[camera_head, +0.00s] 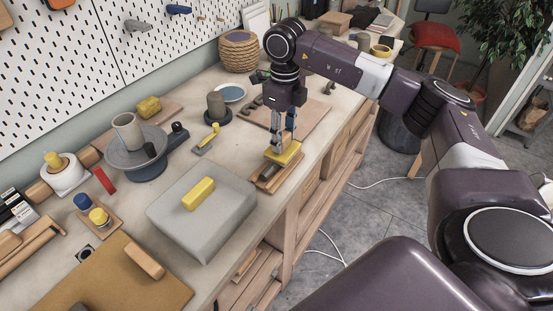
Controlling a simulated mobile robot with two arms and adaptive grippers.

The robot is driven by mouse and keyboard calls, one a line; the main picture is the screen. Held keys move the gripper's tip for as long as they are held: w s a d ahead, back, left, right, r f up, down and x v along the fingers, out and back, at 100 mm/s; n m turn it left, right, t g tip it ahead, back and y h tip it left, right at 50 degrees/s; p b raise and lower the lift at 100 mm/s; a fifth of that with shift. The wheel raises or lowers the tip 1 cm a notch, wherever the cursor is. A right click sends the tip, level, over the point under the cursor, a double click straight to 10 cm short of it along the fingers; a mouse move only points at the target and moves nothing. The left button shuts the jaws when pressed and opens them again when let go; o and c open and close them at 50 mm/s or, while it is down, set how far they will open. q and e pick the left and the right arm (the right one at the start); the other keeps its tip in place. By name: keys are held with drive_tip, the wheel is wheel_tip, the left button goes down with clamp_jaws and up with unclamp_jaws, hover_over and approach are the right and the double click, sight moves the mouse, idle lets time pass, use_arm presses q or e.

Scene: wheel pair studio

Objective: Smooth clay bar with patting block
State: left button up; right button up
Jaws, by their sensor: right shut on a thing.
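My right gripper (282,139) points straight down near the front edge of the bench. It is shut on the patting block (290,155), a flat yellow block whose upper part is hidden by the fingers. The block is over the far end of a small wooden board (261,184). A dark grey-brown bar, apparently the clay bar (267,172), lies on the board and shows in front of the block. The block covers its far part, and I cannot tell whether they touch. My left gripper is not in view.
A grey slab (226,217) with a yellow block (198,194) on top stands to the left. A yellow-headed tool (206,139), a dark cup (216,104) and a potter's wheel (137,158) are farther back. The bench drops off just right of the board.

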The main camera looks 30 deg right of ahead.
drive_tip(key=shift+w+d, duration=0.35)
drive_tip(key=shift+d, duration=0.5)
drive_tip(key=shift+w+d, duration=0.35)
drive_tip(key=shift+d, duration=0.5)
drive_tip(key=shift+r+p, duration=0.85)
drive_tip(key=shift+r, duration=0.2)
wheel_tip(320, 180, up, 4)
drive_tip(key=p, duration=0.3)
drive_tip(key=shift+f, duration=0.1)
drive_tip(key=shift+a, duration=0.1)
